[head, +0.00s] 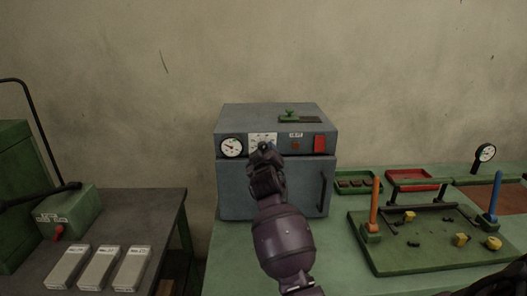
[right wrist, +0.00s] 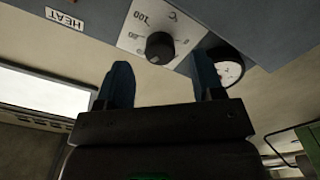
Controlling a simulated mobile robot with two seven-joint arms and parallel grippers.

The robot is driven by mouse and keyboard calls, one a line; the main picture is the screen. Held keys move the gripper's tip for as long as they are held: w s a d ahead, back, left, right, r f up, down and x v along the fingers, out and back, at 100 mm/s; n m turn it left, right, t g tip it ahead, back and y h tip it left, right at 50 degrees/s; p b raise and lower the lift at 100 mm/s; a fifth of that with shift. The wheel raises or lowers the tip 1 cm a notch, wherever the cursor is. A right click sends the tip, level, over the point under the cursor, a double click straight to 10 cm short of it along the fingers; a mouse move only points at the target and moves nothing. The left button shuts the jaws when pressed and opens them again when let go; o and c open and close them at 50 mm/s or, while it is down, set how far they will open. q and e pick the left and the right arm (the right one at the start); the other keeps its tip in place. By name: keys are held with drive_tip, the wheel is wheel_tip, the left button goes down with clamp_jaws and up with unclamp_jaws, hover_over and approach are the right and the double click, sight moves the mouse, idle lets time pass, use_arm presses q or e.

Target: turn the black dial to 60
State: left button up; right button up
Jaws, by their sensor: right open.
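The black dial (right wrist: 160,48) is a round knob on a white scale plate (right wrist: 140,28), seen from below in the right wrist view. The scale shows 100 and a C mark; I cannot read where the dial points. In the head view the scale plate (head: 262,137) is on the upper front of a blue-grey oven (head: 240,188), and my gripper largely hides the dial. My right gripper (right wrist: 164,84) is open and empty, its fingertips just short of the dial, one to each side of it in the picture. My left gripper is not in view.
A round gauge (head: 232,147) sits left of the scale plate, a red switch (head: 320,143) to its right. The oven has a dark door handle (head: 321,188). A green fixture board (head: 420,255) with upright posts stands right. Grey blocks (head: 100,267) lie on the left table.

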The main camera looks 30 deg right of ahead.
drive_tip(key=v, duration=0.7)
drive_tip(key=shift+s, duration=0.25)
drive_tip(key=shift+a, duration=0.1)
drive_tip(key=a+m+t+y, duration=0.1)
drive_tip(key=a+t+y, duration=0.2)
drive_tip(key=a+y, duration=0.15)
drive_tip(key=s+a+f+g+y, duration=0.1)
drive_tip(key=s+a+f+y, duration=0.1)
drive_tip(key=s+f, duration=0.35)
drive_tip(key=s+a+f+y, duration=0.2)
drive_tip(key=a+f, duration=0.1)
drive_tip(key=f, duration=0.5)
drive_tip(key=s+f+g, duration=0.5)
drive_tip(key=s+f, duration=1.3)
drive_tip(key=s, duration=0.4)
drive_tip(key=shift+a+g+y, duration=0.3)
drive_tip(key=shift+a+y, duration=0.15)
drive_tip(key=shift+a, duration=0.05)
